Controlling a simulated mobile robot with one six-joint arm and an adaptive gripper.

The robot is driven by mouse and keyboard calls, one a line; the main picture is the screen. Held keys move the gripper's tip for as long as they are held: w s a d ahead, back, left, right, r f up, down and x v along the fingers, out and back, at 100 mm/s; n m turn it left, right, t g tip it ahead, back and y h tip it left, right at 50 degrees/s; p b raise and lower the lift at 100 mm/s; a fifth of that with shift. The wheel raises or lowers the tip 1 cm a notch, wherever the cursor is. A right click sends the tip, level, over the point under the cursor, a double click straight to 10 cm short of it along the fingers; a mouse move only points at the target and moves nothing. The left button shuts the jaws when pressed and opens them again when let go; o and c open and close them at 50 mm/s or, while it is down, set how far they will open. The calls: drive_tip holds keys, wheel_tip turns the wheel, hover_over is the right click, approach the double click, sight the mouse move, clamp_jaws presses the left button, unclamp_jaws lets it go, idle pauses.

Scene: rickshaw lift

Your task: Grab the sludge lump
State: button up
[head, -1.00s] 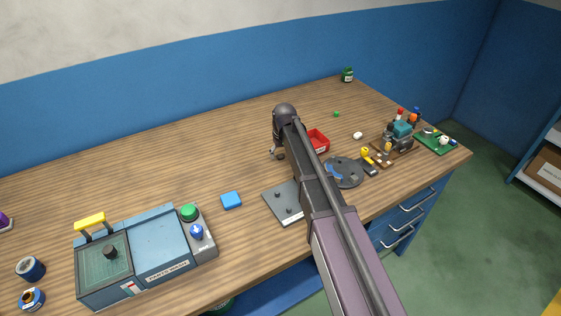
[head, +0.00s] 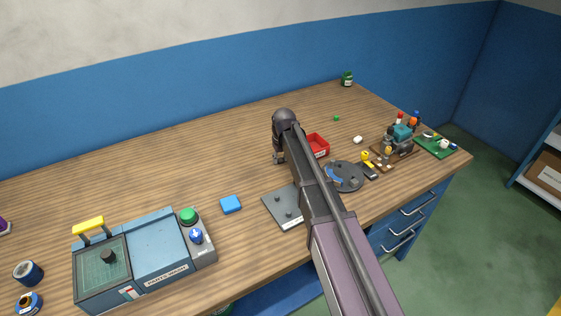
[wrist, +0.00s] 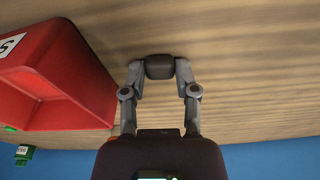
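My gripper (wrist: 159,70) has its two grey fingers closed against the sides of a dark, rounded brown-grey lump in the wrist view. I take this to be the sludge lump (wrist: 159,66). It sits between the fingertips, with wood table behind it; whether it touches the table I cannot tell. In the head view my gripper (head: 278,156) is over the middle of the workbench, left of the red bin, mostly hidden by my own arm. The lump cannot be made out there.
The red bin (head: 318,143) stands close beside my gripper and fills the wrist view's left side (wrist: 60,75). A grey plate (head: 281,211), a blue block (head: 231,204) and the parts washer (head: 157,252) lie nearer. Bare tabletop (head: 215,145) lies to the left.

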sight(280, 158)
drive_tip(key=shift+r, duration=0.2)
idle(0.4)
wheel_tip(280, 158, up, 4)
drive_tip(key=p, duration=0.4)
drive_tip(key=shift+f, duration=0.2)
drive_tip(key=s+d, duration=0.1)
drive_tip(key=s, duration=0.4)
drive_tip(key=s+d, duration=0.2)
drive_tip(key=s, duration=0.3)
drive_tip(key=s+d+r+p, duration=0.1)
drive_tip(key=s+d, duration=0.1)
drive_tip(key=s, duration=0.3)
drive_tip(key=shift+s+d, duration=0.1)
drive_tip(key=shift+r, duration=0.1)
